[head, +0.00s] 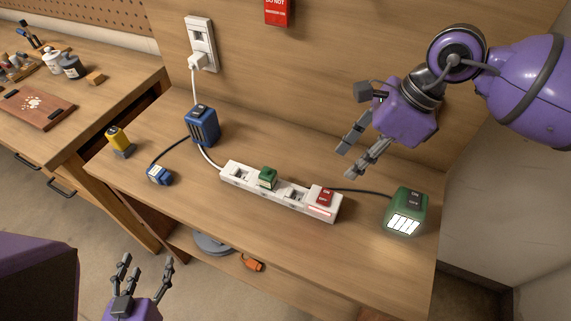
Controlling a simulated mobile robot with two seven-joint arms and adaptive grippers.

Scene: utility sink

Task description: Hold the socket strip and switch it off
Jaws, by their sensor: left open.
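A white socket strip (232,177) lies at a slant across the middle of the wooden bench. Its red switch (325,197) is at the right end, beside a glowing red patch. A green plug (267,177) sits in one of its sockets. A dark cable runs from the strip's right end area to a green lamp (408,200), whose white panel is lit. My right gripper (347,162) is open and empty above the bench, behind the strip's right end. My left gripper (146,262) is open and empty at the lower left, in front of the bench and apart from the strip.
A blue box (203,127), a small blue connector (159,175) and a yellow item (118,138) stand left of the strip. A white cord hangs from the wall outlet (201,45). An orange item (251,263) lies below. The bench front is clear.

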